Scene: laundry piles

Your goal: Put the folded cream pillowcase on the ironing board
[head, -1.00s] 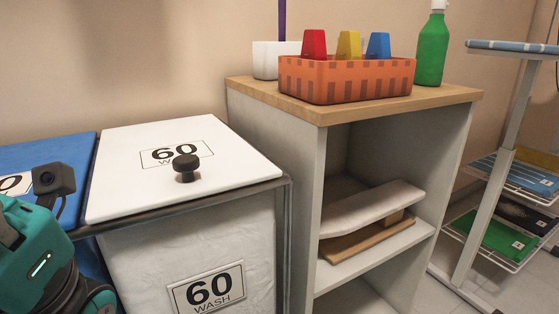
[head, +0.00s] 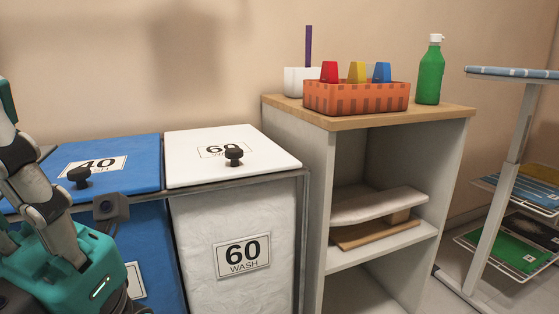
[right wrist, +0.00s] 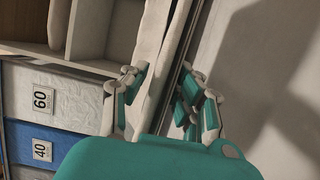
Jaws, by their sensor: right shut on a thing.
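In the right wrist view my right gripper (right wrist: 160,88) is shut on a long, thin, cream-white thing (right wrist: 150,55), which looks like the folded cream pillowcase seen edge-on. It runs up out of the picture between the fingers. The ironing board (head: 512,73), with a blue striped top, stands at the right edge of the head view, partly cut off. My right gripper and the pillowcase are not in the head view. My left gripper (head: 42,190) is at the left edge of the head view, beside the blue bin. Its fingertips are cut off or unclear.
A white 60 bin (head: 240,215) and a blue 40 bin (head: 150,250) have knobbed lids. The shelf unit (head: 400,115) carries an orange basket (head: 355,98) and a green bottle (head: 430,75). A sleeve board (head: 378,207) lies inside it. Wire racks (head: 505,258) sit under the ironing board.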

